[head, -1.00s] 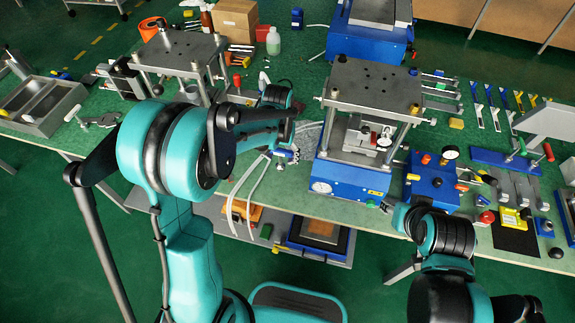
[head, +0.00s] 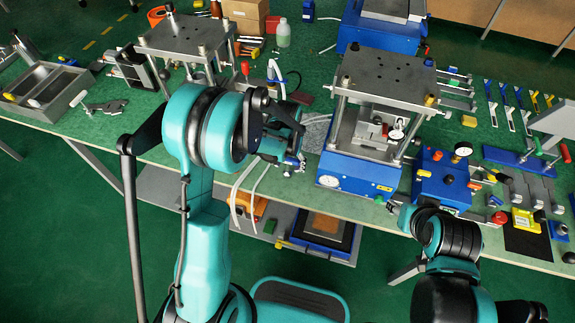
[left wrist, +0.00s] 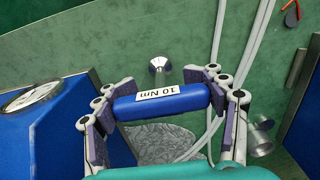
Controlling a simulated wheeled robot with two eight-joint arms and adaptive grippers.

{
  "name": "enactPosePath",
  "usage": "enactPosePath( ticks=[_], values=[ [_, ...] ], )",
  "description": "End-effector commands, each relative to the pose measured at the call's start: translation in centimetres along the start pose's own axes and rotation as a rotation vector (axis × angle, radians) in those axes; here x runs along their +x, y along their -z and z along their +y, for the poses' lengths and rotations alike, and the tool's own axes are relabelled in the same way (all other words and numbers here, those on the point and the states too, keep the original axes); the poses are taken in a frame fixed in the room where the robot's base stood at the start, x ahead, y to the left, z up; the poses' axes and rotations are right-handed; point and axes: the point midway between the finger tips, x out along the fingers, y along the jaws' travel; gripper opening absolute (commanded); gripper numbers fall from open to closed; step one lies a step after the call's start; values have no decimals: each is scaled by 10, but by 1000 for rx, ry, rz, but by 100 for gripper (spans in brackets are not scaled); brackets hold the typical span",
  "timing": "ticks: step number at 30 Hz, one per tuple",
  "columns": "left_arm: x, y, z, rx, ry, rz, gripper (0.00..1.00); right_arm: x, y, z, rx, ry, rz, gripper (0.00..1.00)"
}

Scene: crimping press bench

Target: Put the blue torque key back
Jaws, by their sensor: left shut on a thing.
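The blue torque key's handle (left wrist: 165,102), labelled 10 Nm, lies crosswise between the two fingers of my left gripper (left wrist: 166,105) in the left wrist view. The fingers grip it at both ends. In the head view, my left gripper (head: 292,162) is near the bench's front edge, left of the middle blue-based press (head: 357,172). The key is small and partly hidden by the gripper there. My right gripper (head: 396,206) is in front of the blue gauge box, too small and covered to tell its fingers apart.
The blue gauge box (head: 441,180) stands right of the press. A second press (head: 187,38) stands behind my left arm. Pale hoses (head: 240,195) hang over the front edge. Wrenches with coloured handles (head: 508,95) lie at the right. A metal tray (head: 48,90) is at the far left.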

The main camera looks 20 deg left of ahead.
Motion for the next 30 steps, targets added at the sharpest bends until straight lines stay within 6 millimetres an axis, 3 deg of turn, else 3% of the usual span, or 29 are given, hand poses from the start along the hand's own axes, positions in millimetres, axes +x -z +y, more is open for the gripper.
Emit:
enactPosePath(
  ticks=[3, 4, 6, 19, 23, 30],
  values=[
    [5, 0, 0, 0, 0, 0, 36, 4, -3, 0, 0, 0, 0, 42],
    [4, 0, 0, 0, 0, 0, 74, 3, -2, 0, 0, 0, 0, 42],
    [3, 0, 0, 0, 0, 0, 92, 2, -2, 0, 0, 0, 0, 42],
    [-3, 0, 0, 0, 0, 0, 92, -2, 2, 0, 0, 0, 0, 42],
    [-25, 0, 0, 0, 0, 0, 92, -8, 6, 0, 0, 0, 0, 42],
    [-80, 0, 0, 0, 0, 0, 92, -22, 16, 0, 0, 0, 0, 42]
  ],
)
